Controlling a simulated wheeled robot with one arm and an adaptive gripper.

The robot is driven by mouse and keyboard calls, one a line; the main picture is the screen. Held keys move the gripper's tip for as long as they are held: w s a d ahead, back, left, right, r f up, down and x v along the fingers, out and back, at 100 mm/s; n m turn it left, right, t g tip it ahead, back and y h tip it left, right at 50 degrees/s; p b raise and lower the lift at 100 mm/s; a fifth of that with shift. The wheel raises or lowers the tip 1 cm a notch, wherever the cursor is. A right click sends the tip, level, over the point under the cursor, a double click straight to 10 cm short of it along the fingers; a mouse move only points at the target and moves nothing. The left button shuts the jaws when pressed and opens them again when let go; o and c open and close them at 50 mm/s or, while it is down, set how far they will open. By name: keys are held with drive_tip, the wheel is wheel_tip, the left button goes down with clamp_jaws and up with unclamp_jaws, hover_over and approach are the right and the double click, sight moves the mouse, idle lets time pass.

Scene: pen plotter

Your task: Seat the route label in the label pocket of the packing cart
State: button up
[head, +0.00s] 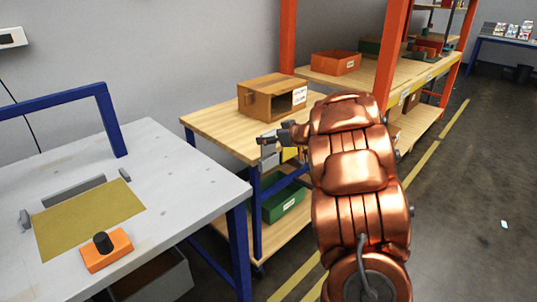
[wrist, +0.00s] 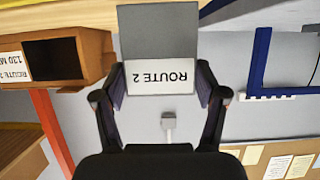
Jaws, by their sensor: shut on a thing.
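My gripper (head: 272,138) is shut on the route label, at the front right edge of the wooden-topped packing cart (head: 215,122) in the head view. In the wrist view, the white label (wrist: 160,77) reads "ROUTE 2" upside down and sits between the two fingertips (wrist: 162,88). A plain grey panel (wrist: 159,30) adjoins its white face; I cannot tell whether it is one piece with the label. In the head view, a small yellow patch (head: 289,154) shows just behind the gripper. I cannot make out the label pocket clearly in either view.
An open brown box (head: 257,97) stands on the cart top; it also shows in the wrist view (wrist: 92,52). A green bin (head: 284,202) is on the lower shelf. A grey workbench (head: 180,160) is at left, an orange-posted rack (head: 396,45) behind.

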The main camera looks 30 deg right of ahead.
sight(269, 150)
wheel_tip(269, 150, down, 4)
drive_tip(key=shift+a+f+b, duration=0.1)
drive_tip(key=shift+f+b, duration=0.1)
drive_tip(key=shift+b, duration=0.55)
drive_tip(key=shift+c, duration=1.3)
drive_tip(key=shift+s+f, duration=0.1)
drive_tip(key=shift+f, duration=0.5)
drive_tip(key=shift+c, duration=1)
drive_tip(key=o, duration=1.2)
drive_tip(key=shift+o, duration=0.9)
drive_tip(key=shift+r, duration=0.15)
drive_tip(key=shift+s+r, duration=0.35)
drive_tip(key=p+v, duration=0.2)
drive_tip(key=v, duration=0.9)
